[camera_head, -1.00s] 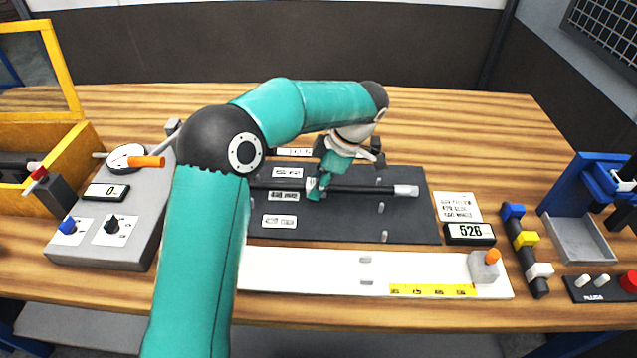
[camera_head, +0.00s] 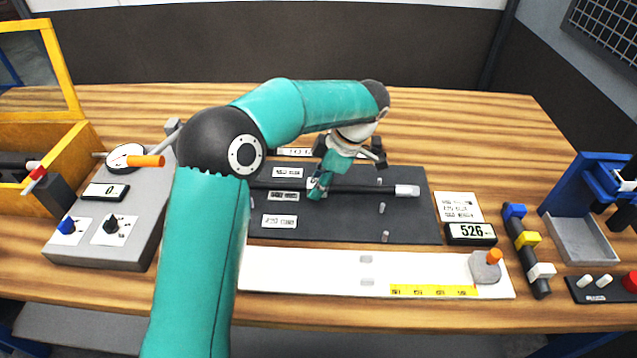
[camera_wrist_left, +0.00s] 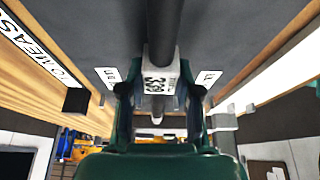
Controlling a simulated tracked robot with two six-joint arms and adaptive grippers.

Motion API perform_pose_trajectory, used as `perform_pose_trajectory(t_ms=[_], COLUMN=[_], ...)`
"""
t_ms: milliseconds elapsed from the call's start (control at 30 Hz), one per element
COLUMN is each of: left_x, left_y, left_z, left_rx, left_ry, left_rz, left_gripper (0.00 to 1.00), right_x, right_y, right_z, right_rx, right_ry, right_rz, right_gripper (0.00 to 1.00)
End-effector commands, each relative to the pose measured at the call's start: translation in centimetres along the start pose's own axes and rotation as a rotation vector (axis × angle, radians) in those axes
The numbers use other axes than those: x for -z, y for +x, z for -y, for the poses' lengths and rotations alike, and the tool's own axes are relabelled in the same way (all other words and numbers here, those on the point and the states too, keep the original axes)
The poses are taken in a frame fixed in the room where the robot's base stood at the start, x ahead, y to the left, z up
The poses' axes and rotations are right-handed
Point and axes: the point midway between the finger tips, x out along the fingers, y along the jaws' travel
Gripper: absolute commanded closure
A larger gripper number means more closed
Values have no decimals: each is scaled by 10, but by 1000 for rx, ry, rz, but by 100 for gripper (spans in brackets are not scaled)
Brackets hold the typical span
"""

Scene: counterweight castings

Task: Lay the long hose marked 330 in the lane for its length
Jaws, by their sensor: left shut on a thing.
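The long dark hose (camera_head: 365,189) lies left to right over the dark grey lane board (camera_head: 340,229), with a pale sleeve at its right end. In the left wrist view a white band on the hose (camera_wrist_left: 162,75) reads 330. My left gripper (camera_head: 318,187) is shut on the hose around its middle, and its fingers show on both sides of the hose in the wrist view (camera_wrist_left: 160,110). The board has white lane labels (camera_head: 280,221) and short grey pegs. Whether the hose touches the board is unclear. My left arm hides the hose's left end. My right gripper is out of view.
A white strip (camera_head: 310,271) with a yellow scale lies in front of the board. A display (camera_head: 470,233) reading 526 stands at its right. A grey control box (camera_head: 110,235) and yellow crate (camera_head: 83,150) are at left. A blue stand (camera_head: 580,185) is at right.

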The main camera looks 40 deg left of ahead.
Motion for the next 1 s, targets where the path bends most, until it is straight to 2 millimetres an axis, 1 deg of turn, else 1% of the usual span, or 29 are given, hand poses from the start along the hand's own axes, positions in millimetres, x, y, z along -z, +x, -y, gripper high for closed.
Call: perform_pose_trajectory(t_ms=[267, 933, 967, 1000], left_x=[0, -5, -5, -5], left_y=[0, 12, 12, 11], left_z=[0, 0, 0, 0], left_rx=[-1, 0, 0, 0], left_ry=[0, 0, 0, 0], left_rz=[0, 0, 0, 0], left_gripper=[100, 100, 66, 59], right_x=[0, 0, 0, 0], right_y=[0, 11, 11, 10], right_z=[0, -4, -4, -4], right_rx=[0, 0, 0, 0], right_ry=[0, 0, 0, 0], right_rz=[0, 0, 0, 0], right_gripper=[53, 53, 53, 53])
